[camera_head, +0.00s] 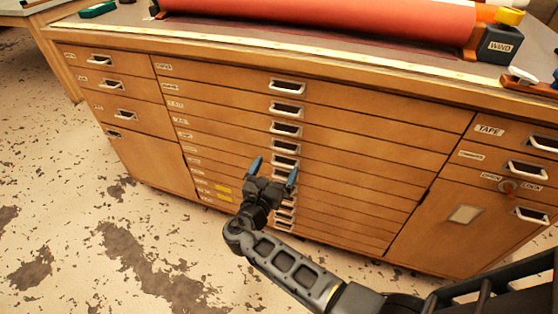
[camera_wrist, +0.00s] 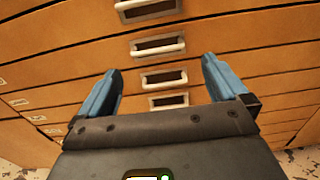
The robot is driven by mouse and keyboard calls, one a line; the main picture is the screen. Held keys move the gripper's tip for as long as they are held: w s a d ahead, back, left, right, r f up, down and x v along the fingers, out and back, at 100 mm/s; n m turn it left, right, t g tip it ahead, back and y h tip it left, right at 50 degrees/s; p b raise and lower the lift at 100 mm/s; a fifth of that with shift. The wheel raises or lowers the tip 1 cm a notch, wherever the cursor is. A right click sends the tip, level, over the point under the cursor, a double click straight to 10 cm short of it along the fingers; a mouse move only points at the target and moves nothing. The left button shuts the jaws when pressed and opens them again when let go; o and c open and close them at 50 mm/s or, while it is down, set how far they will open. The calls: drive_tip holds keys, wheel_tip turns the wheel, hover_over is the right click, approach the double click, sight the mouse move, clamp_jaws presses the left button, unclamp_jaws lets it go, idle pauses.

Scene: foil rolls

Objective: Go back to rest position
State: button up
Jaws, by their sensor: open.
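My gripper (camera_head: 273,172) has dark jaws with blue fingertips. It is in front of the middle column of wide drawers in the wooden cabinet (camera_head: 230,122). The fingers are spread apart with nothing between them. In the wrist view my gripper (camera_wrist: 161,88) also shows both blue fingers apart, with drawer fronts and white-rimmed handles (camera_wrist: 158,46) behind them. I cannot tell exactly how far the fingertips are from the drawers. All the drawers in view look closed.
On the cabinet top lies a large red roll (camera_head: 320,18) in a holder with a dark block marked WIND (camera_head: 499,46). A green object (camera_head: 98,10) lies at the top left. Bare stained floor (camera_head: 90,220) is open at the left.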

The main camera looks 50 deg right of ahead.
drive_tip(key=shift+s+a, duration=0.1)
drive_tip(key=shift+a, duration=0.15)
idle(0.4)
drive_tip(key=s+a+f+m+t+y+p, duration=0.25)
drive_tip(key=s+f+y, duration=0.4)
drive_tip(key=s, duration=0.35)
drive_tip(key=s+a+m+y+p, duration=0.2)
drive_tip(key=s+a+m+y, duration=0.4)
drive_tip(key=s, duration=0.6)
drive_tip(key=s+a+r+m+t+y+p, duration=0.1)
drive_tip(key=s+a+r+m+t, duration=0.1)
drive_tip(key=r, duration=0.8)
drive_tip(key=s+a+r+m+t+y+p, duration=0.1)
drive_tip(key=s+a+r+m, duration=0.4)
drive_tip(key=r, duration=0.5)
drive_tip(key=s+a+r+m+t+y+p, duration=0.1)
drive_tip(key=s+a+r+m+t+y, duration=0.1)
drive_tip(key=s+r+m, duration=0.4)
wheel_tip(320, 180, up, 5)
drive_tip(key=shift+s+a+f+t, duration=0.1)
drive_tip(key=shift+s+a+t, duration=0.05)
drive_tip(key=shift+a+t, duration=0.55)
drive_tip(key=shift+a+m+y, duration=0.1)
drive_tip(key=shift+m+y, duration=0.15)
